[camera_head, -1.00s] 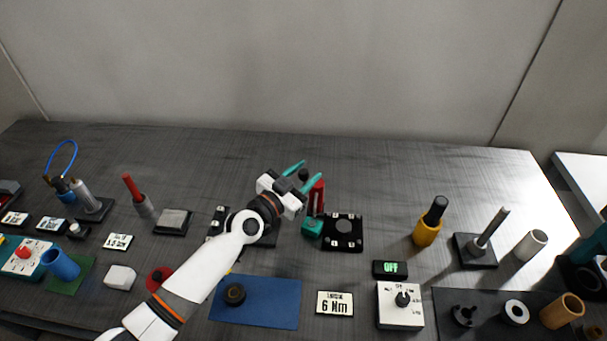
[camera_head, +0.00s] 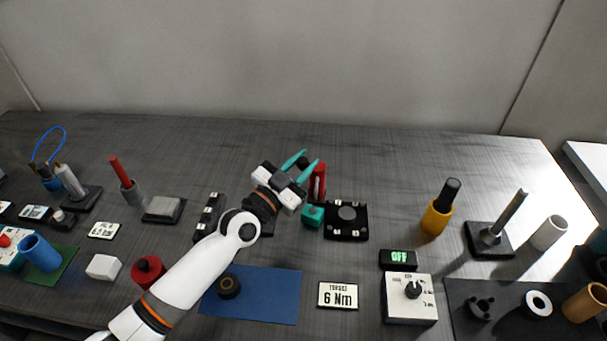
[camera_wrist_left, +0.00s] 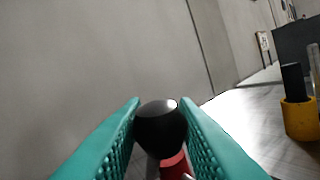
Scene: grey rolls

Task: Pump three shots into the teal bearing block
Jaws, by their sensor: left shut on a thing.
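The small teal bearing block (camera_head: 313,215) stands near the middle of the table, at the left edge of a black square plate (camera_head: 346,234). A red upright pump body (camera_head: 318,181) stands just behind the block. My left gripper (camera_head: 306,163), with teal fingers, is above and left of the red body. In the left wrist view it is shut on a round black knob (camera_wrist_left: 160,128), with part of the red body (camera_wrist_left: 175,167) below it. I cannot tell how far the knob is pressed. My right gripper is not in view.
A blue mat (camera_head: 262,299) with a black ring lies in front. A sign reading 6 Nm (camera_head: 338,295), a display reading OFF (camera_head: 398,259) and a white dial box (camera_head: 410,308) stand right of it. A yellow holder (camera_head: 437,217) stands to the right. The table behind is clear.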

